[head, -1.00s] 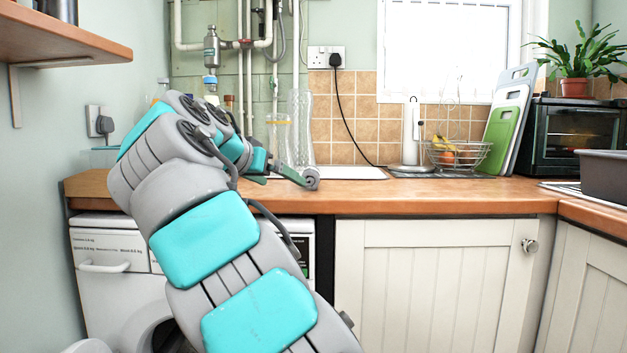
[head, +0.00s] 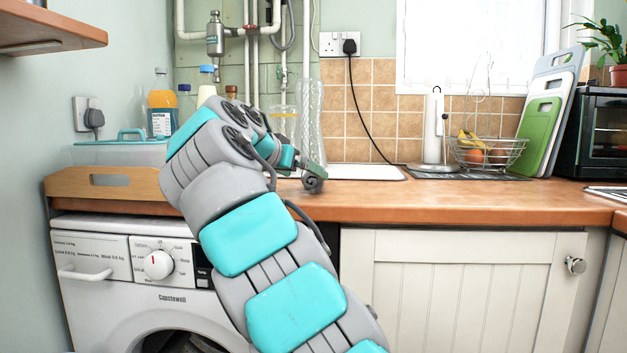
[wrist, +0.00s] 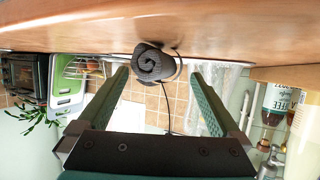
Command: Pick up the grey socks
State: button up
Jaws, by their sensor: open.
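The grey socks (head: 313,183) are rolled into a bundle with a spiral end. They lie on the wooden worktop, left of the middle in the head view. In the wrist view, which is upside down, the socks (wrist: 153,64) are at the top centre, on the worktop. My gripper (wrist: 160,76) is open and empty, its two green fingers on either side of the line to the socks. The socks appear at or just beyond the fingertips; I cannot tell if they touch. In the head view my gripper (head: 307,170) is close beside the socks, partly hidden by my arm.
A clear bottle (head: 311,120) stands behind the socks. A wire fruit basket (head: 488,153) and a white holder (head: 434,130) are to the right. A wooden tray (head: 105,184) and bottles are at the left, above the washing machine (head: 150,265). The front worktop is clear.

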jog(key=x, duration=0.4)
jog(key=shift+d+r, duration=0.1)
jog(key=shift+r, duration=0.05)
jog(key=c, duration=1.3)
jog(key=shift+r, duration=0.1)
